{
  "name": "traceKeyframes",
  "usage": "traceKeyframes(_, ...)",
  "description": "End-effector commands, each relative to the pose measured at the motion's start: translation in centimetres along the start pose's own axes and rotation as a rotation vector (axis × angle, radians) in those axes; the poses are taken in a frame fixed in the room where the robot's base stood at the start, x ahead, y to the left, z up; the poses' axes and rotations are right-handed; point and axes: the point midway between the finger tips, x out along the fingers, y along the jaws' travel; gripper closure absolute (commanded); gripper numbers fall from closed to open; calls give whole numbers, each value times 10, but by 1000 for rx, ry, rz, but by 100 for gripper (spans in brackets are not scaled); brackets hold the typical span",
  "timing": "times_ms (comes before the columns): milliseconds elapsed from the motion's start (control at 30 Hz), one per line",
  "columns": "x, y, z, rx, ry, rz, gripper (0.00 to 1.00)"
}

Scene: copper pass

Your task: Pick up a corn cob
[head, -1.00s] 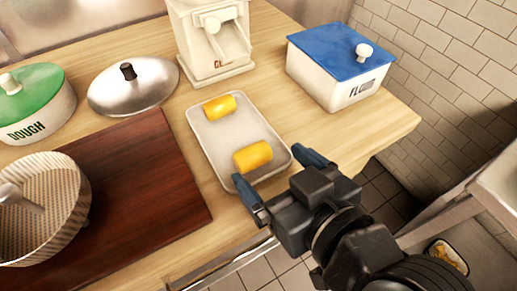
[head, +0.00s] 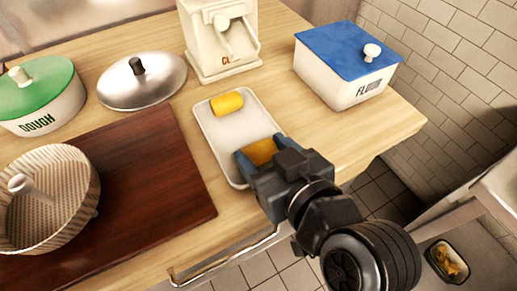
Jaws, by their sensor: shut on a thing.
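Two short yellow corn cobs lie on a pale grey tray (head: 223,139). The far corn cob (head: 227,104) lies free near the tray's back edge. The near corn cob (head: 262,151) is at the tray's front part, between the fingers of my gripper (head: 260,154). My gripper is shut on this near cob, one finger on its left side and one on its right. The gripper body hides the cob's front end. I cannot tell whether the cob is touching the tray or slightly raised.
A dark wooden board (head: 150,190) with a ribbed basket (head: 60,200) lies left of the tray. A metal lid (head: 150,82), a green-lidded dough crock (head: 40,95), a cream dispenser (head: 220,40) and a blue-lidded flour box (head: 348,70) stand around. Wood is bare right of the tray.

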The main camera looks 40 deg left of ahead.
Motion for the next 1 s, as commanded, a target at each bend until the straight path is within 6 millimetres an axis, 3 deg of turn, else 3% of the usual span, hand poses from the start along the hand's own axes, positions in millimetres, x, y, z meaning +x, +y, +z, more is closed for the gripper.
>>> traceKeyframes(267,0,0,0,0,0,0,67)
traceKeyframes(567,-1,0,-2,0,1,0,67)
traceKeyframes(767,-7,0,-18,-4,4,1,67)
traceKeyframes(900,-17,0,-43,-5,6,0,67)
traceKeyframes(1000,-42,10,-42,1,4,5,67)
